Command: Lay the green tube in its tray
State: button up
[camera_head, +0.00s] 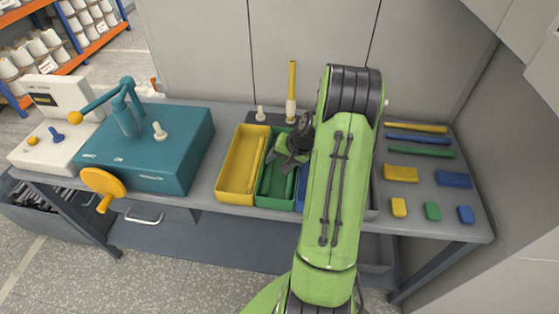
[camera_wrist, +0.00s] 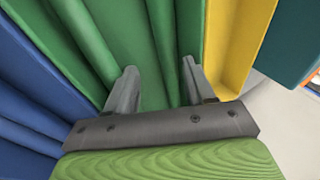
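The green tray (camera_head: 262,199) stands between a yellow tray and a blue tray. My gripper (camera_head: 285,158) is over this green tray. In the wrist view my gripper (camera_wrist: 159,72) is open, its two fingers apart and pointing into the tray. A green tube (camera_wrist: 164,40) lies lengthwise in the tray, between the fingertips with gaps on both sides. Another rounded green length (camera_wrist: 85,40) shows left of the fingers; I cannot tell whether it is a second tube. In the head view my arm and gripper hide part of the tray.
The yellow tray (camera_head: 233,180) holds a yellow tube. The blue tray (camera_wrist: 28,75) is mostly hidden by my arm in the head view. Long pieces, including a green one (camera_head: 422,152), and small blocks lie at the right. A teal machine (camera_head: 185,150) stands at the left.

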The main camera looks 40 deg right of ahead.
jog(key=p+v, duration=1)
jog(key=v, duration=1.3)
jog(key=shift+r, duration=0.4)
jog(key=shift+d, duration=0.1)
